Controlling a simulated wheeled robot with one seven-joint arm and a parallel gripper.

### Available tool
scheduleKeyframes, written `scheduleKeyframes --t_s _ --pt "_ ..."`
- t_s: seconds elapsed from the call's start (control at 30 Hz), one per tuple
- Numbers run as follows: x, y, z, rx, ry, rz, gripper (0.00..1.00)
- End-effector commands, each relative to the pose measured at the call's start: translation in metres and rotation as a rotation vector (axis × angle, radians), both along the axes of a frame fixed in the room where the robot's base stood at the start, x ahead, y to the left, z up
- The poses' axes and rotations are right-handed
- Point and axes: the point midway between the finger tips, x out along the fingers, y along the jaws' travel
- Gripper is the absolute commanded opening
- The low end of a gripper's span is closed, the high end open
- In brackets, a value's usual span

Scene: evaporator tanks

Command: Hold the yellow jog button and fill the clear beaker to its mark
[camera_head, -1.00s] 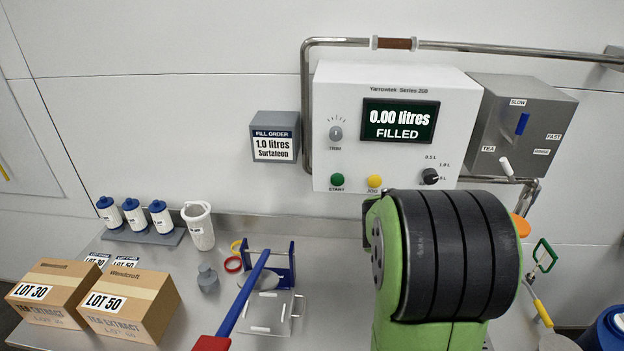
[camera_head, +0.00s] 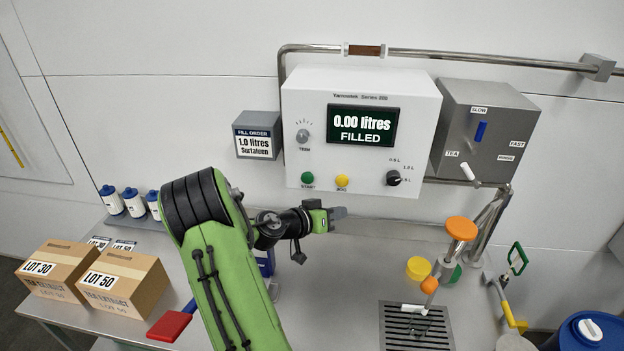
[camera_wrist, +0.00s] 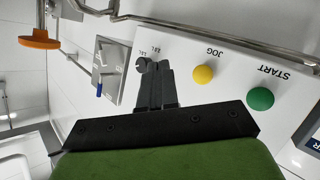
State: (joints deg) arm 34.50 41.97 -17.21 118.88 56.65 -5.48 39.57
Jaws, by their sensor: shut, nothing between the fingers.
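The yellow jog button (camera_head: 342,181) is on the front of the white filler box (camera_head: 300,110). It also shows in the wrist view (camera_wrist: 203,74). My gripper (camera_head: 339,213) is shut and empty, a little below the button in the head view and apart from it as far as I can tell. In the wrist view its closed fingers (camera_wrist: 153,72) point at the panel, between the black selector knob (camera_wrist: 142,64) and the yellow button. The display (camera_head: 362,125) reads 0.00 litres filled. I cannot make out a clear beaker in either view.
The green start button (camera_head: 307,178) is beside the yellow one. An orange-topped valve (camera_head: 461,228) and pipe stand right, near a drain grate (camera_head: 392,337). A grey lever box (camera_head: 484,125) adjoins the filler. Boxes (camera_head: 122,283) stand left. My arm hides part of the bench.

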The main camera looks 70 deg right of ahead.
Motion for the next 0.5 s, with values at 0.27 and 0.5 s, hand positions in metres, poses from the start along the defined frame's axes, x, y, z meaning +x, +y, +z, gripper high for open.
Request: scheduleKeyframes --t_s 0.27,0.5 --pt "-0.0025 -0.0022 0.0004 -0.009 0.008 -0.003 0.00" --pt "-0.0008 -0.0075 0.0015 -0.008 0.008 -0.003 0.00"
